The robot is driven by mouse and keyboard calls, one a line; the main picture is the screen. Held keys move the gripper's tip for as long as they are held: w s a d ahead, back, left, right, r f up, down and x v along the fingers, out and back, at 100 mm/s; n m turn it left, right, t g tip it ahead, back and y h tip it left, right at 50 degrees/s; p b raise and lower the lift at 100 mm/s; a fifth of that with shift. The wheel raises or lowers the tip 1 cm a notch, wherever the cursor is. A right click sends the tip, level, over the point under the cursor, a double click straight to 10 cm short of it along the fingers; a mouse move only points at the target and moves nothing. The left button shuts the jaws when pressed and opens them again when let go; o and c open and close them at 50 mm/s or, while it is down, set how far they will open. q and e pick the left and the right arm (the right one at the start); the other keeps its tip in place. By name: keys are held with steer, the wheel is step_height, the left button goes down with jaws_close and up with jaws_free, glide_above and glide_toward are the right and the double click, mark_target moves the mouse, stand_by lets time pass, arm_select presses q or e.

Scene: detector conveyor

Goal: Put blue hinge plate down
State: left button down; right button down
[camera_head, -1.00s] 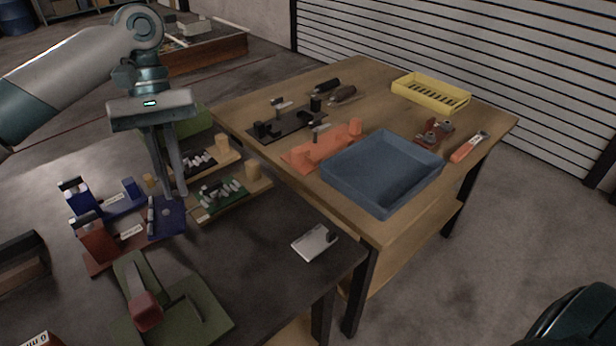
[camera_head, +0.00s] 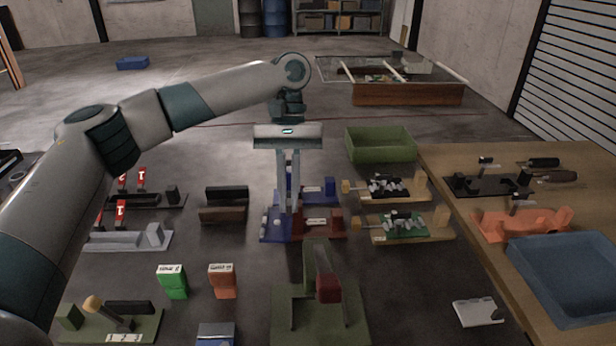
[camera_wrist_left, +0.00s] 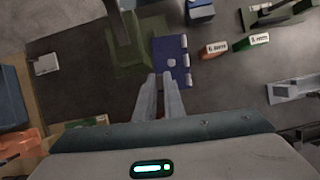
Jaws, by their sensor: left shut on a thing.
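The blue hinge plate (camera_head: 272,228) is a flat dark blue piece with small pale knuckles along one edge. It shows in the head view left of the red fixture (camera_head: 322,225) and covers part of it. My left gripper (camera_head: 289,208) points down and is shut on the plate. In the left wrist view the plate (camera_wrist_left: 172,52) extends beyond the fingertips (camera_wrist_left: 160,80), next to the olive clamp fixture. I cannot tell how high it is above the dark table. A blue fixture (camera_head: 322,192) stands behind the red one. My right gripper is not in view.
The olive clamp fixture (camera_head: 322,300) stands in front, a brown block (camera_head: 224,207) to the left. Wooden-base fixtures (camera_head: 408,228) and a green bin (camera_head: 381,145) are to the right. Green (camera_head: 173,283) and red-orange (camera_head: 222,283) labelled blocks stand front left. Bare table lies between these groups.

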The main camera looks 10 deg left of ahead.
arm_select(q)
steer(key=s+a+f+m, duration=0.1)
steer(key=s+a+f, duration=0.1)
steer(key=s, duration=0.3)
steer(key=s+a+f+m, duration=0.1)
steer(key=s+a+f, duration=0.2)
steer(key=s, duration=0.3)
steer(key=shift+f+y, duration=0.4)
steer(key=shift+f, duration=0.1)
steer(key=shift+s+r, duration=0.1)
